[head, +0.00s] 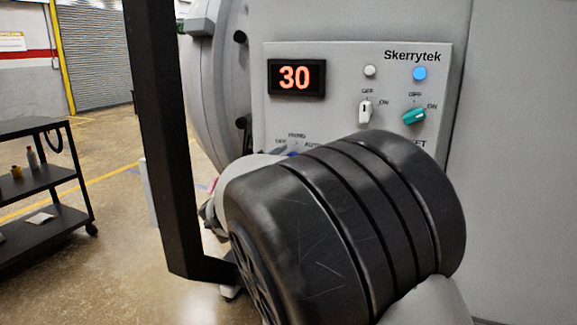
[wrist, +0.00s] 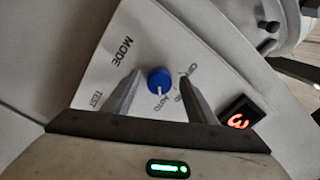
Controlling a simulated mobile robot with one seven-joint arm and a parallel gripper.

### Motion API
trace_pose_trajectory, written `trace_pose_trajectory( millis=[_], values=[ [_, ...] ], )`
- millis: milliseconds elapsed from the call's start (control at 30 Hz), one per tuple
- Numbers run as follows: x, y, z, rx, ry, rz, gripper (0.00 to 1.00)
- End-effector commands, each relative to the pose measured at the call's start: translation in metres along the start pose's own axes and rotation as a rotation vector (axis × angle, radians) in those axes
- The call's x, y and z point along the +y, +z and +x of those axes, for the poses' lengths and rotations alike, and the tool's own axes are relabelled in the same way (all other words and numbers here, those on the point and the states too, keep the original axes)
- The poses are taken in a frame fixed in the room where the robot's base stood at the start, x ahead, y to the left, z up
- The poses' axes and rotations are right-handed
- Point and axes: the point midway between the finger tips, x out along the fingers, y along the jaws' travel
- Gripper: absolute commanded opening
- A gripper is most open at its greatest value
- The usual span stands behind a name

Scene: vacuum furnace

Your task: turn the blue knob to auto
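The blue knob (wrist: 159,80) sits on the light panel below the MODE label in the wrist view. Its white pointer line faces down the picture, toward the AUTO label (wrist: 166,106). My gripper (wrist: 159,85) is open, with one finger to the left of the knob and one to the right. Gaps show between the knob and both fingers, and how deep the tips reach is hard to tell. In the head view only a sliver of the blue knob (head: 293,154) shows. My dark arm link hides most of the knob and gripper there.
The panel (head: 335,115) carries a red display (head: 296,77) reading 30, a white switch (head: 365,111), a teal knob (head: 414,116), a white lamp (head: 369,71) and a blue lamp (head: 420,74). A black shelf cart (head: 40,172) stands at the left, with open floor between.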

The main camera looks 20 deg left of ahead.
Motion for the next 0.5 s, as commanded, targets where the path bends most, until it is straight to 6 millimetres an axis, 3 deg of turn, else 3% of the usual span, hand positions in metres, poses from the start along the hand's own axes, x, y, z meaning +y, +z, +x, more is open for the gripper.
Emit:
trace_pose_trajectory(
  millis=[300,500],
  values=[
    [0.0,-0.001,-0.003,0.001,0.001,-0.001,0.51],
    [-0.002,-0.001,-0.032,-0.002,0.0,-0.001,0.51]
  ],
)
